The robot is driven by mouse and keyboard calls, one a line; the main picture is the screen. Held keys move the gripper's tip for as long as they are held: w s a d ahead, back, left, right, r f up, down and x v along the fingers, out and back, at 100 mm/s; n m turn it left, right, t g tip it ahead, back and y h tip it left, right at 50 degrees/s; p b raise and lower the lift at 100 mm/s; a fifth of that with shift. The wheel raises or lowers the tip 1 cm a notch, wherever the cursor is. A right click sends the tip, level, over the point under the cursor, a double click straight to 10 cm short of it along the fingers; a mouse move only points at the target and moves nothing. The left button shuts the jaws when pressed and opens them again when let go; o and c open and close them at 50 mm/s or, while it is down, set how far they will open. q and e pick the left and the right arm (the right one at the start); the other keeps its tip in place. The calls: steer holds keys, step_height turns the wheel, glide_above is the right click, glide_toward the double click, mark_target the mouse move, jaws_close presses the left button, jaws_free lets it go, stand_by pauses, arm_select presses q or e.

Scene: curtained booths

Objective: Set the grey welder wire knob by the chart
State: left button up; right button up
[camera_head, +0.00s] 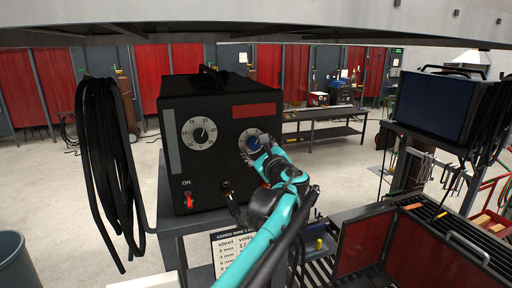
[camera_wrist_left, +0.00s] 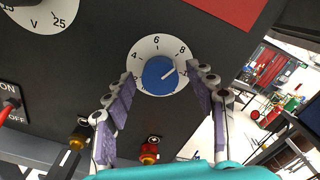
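The dark grey-black welder (camera_head: 220,100) stands on a metal stand. Its wire knob (camera_wrist_left: 158,78) is blue on a white dial (camera_wrist_left: 160,48) numbered up to at least 8; its white pointer line aims to the upper right, just past 8. My left gripper (camera_head: 259,152) is at this dial; in the left wrist view its fingers (camera_wrist_left: 161,82) are apart on both sides of the knob, with no clear contact. The chart (camera_head: 226,244) hangs below the welder, headed cored wire, with steel and volts columns; my arm covers part of it. My right gripper is not in view.
A volts dial (camera_head: 199,133) and a red on/off switch (camera_head: 189,200) are on the welder's left side. Black cables (camera_head: 103,140) hang at its left. Red curtained booths (camera_head: 187,59) line the back.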

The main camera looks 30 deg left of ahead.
arm_select(q)
steer(key=v, duration=1.2)
